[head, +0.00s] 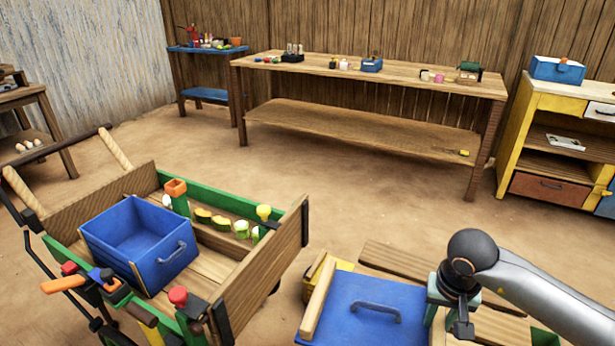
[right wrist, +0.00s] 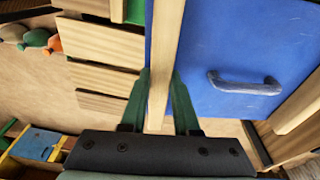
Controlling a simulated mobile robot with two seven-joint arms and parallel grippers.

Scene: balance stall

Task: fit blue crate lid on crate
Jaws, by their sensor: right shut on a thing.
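The blue crate (head: 125,255) stands open and empty inside a wooden cart on the left of the head view, with a grey handle on its side. The blue lid (head: 350,308) is a flat panel with a grey handle and pale wooden edge strips, at the bottom centre, apart from the crate. The lid (right wrist: 225,50) also fills the upper right of the right wrist view. My right gripper (head: 452,300) is shut on the lid's wooden strip, which runs between its green fingers (right wrist: 160,95). What lies under the lid is mostly hidden. My left gripper is out of view.
The cart's raised plank end (head: 265,265) stands between crate and lid. Bottles and pegs line the cart's green far rail (head: 225,205); tools crowd its near side. Wooden slats (head: 400,262) lie beside the lid. A long workbench (head: 400,80) stands behind; the floor between is clear.

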